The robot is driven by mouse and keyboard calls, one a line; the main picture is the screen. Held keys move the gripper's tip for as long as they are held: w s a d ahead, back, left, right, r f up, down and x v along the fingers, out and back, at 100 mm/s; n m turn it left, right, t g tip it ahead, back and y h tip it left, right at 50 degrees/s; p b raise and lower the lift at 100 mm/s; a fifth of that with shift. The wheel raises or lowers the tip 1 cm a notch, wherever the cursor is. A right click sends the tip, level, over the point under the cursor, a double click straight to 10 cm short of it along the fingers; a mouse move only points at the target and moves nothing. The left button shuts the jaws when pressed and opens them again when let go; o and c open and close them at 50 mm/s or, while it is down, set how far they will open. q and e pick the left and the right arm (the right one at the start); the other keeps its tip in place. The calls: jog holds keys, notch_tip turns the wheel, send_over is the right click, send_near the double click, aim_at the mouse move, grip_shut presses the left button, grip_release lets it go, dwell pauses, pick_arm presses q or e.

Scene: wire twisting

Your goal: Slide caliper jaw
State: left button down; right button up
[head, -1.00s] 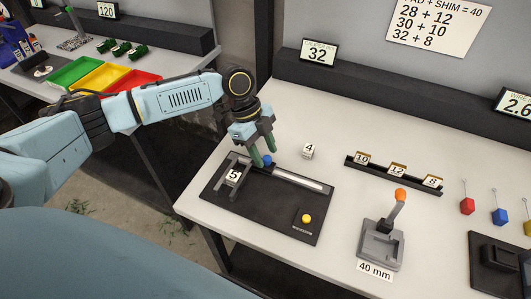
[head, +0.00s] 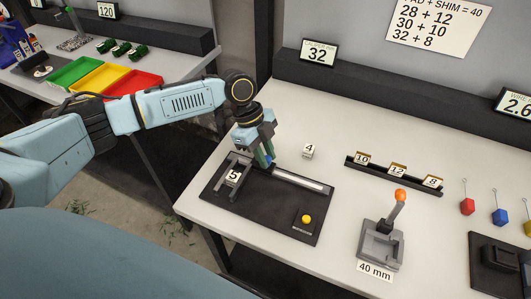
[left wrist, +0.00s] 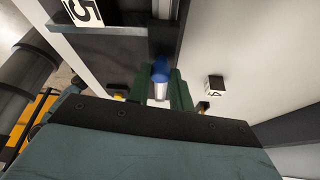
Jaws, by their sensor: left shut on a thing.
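The caliper is a black base plate (head: 262,215) with a silver rail (head: 301,180) and grey jaws at its left end. A white block marked 5 (head: 233,177) sits between the jaws; it also shows in the left wrist view (left wrist: 86,11). My left gripper (head: 266,161) is shut on the blue knob of the sliding jaw, which shows between the green fingers in the left wrist view (left wrist: 160,71). In the head view the fingers mostly hide the knob. My right gripper is in neither view.
A white block marked 4 (head: 308,150) stands just right of the gripper. A yellow button (head: 306,219) is on the plate. A black rack (head: 393,175) with numbered shims and a grey clamp fixture (head: 381,243) with an orange-tipped lever stand to the right. A display (head: 319,53) reads 32.

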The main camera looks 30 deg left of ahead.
pick_arm(q)
jog(key=shift+d+r+p, duration=0.1)
jog(key=shift+d+p, duration=0.65)
jog(key=shift+d, duration=0.45)
jog(key=shift+w, duration=0.1)
jog(key=c, duration=1.3)
grip_release()
jog(key=shift+o, duration=0.2)
jog(key=v, duration=1.3)
jog(key=shift+a+r, duration=0.1)
